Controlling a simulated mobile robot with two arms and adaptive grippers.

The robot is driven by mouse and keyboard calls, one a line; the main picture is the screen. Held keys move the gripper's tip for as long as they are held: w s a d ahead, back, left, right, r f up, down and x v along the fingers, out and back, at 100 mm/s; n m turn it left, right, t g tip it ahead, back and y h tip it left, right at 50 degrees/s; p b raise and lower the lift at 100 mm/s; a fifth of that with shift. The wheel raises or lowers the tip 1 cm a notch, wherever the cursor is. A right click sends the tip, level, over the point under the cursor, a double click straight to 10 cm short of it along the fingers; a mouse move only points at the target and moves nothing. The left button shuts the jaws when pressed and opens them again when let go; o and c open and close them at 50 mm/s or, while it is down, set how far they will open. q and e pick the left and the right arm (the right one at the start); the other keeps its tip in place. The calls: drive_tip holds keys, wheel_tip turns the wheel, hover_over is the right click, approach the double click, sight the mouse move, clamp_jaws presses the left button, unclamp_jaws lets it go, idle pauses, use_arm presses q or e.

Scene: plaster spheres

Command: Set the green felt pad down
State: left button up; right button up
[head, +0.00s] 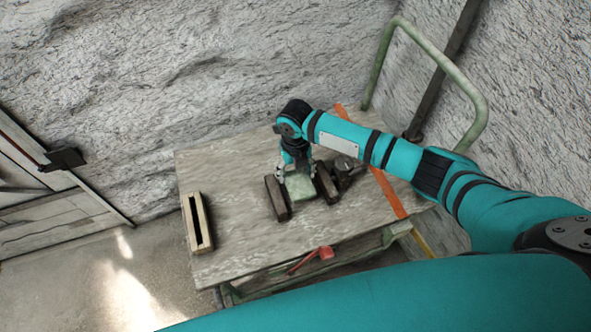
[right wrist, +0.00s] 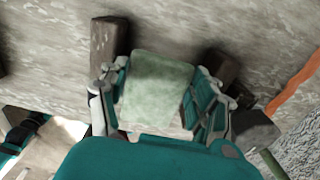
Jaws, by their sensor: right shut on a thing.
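The green felt pad (head: 300,187) is a pale green square in the head view, between two dark blocks on the table. It also fills the middle of the right wrist view (right wrist: 156,90). My right gripper (head: 296,176) is above the table with its fingers on both sides of the pad, shut on it. I cannot tell whether the pad touches the tabletop. The left dark block (head: 277,198) and the right dark block (head: 325,183) stand close beside the pad.
The cart-like table (head: 235,215) has a green rail (head: 470,80) at its far right. A wooden slotted frame (head: 197,222) lies at the left. An orange strip (head: 388,192) runs along the right. A red tool (head: 325,253) is at the front edge. The left middle is clear.

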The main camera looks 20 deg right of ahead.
drive_tip(key=shift+f+b, duration=1.9)
drive_tip(key=shift+f, duration=1)
drive_tip(key=o, duration=1)
drive_tip(key=shift+a+r, duration=0.1)
drive_tip(key=shift+a, duration=0.05)
drive_tip(key=shift+a+r+p, duration=0.1)
drive_tip(key=shift+r+p, duration=1.35)
drive_tip(key=shift+r, duration=0.05)
drive_tip(key=shift+r+p, duration=0.45)
drive_tip(key=shift+d, duration=0.25)
